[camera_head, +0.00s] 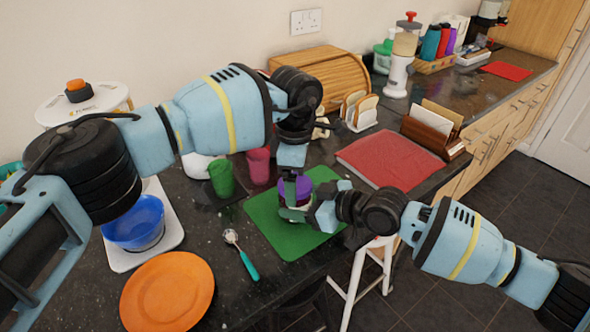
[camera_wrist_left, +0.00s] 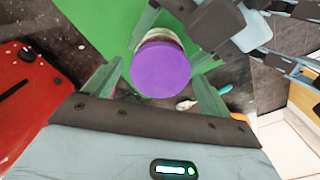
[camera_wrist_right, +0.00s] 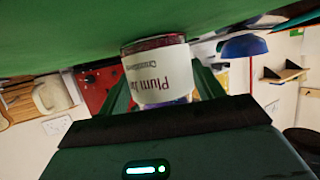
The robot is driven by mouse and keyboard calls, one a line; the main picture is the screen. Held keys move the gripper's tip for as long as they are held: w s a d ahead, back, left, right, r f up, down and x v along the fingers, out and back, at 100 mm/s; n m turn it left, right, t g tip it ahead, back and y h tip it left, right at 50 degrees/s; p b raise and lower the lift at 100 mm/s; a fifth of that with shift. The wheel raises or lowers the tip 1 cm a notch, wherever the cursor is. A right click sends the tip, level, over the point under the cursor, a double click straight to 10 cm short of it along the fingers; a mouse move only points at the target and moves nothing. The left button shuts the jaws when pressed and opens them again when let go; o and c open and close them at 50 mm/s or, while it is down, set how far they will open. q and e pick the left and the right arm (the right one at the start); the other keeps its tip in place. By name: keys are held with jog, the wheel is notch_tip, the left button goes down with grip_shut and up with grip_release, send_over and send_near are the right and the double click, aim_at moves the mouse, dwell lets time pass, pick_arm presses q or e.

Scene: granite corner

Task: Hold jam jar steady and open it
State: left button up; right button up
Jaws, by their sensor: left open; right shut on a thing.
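The jam jar (camera_head: 291,213) stands upright on the green mat (camera_head: 262,234). Its purple lid (camera_wrist_left: 160,70) is on, and faces the left wrist camera. My right gripper (camera_head: 313,213) is shut on the jar's body from the right side. In the right wrist view the jar's white plum jam label (camera_wrist_right: 158,78) shows upside down between the fingers. My left gripper (camera_head: 291,190) points down over the jar from above. Its open fingers (camera_wrist_left: 162,88) stand on both sides of the lid, with gaps showing. The jar is partly hidden by the grippers in the head view.
A spoon (camera_head: 242,255) and an orange plate (camera_head: 167,291) lie left of the mat. Green (camera_head: 221,178) and pink (camera_head: 259,165) cups stand behind. A blue bowl (camera_head: 135,224) sits on the left.

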pick_arm(q)
jog(key=c, duration=1)
jog(key=n, duration=0.6)
jog(key=shift+r, duration=0.2)
jog(key=shift+r, duration=0.95)
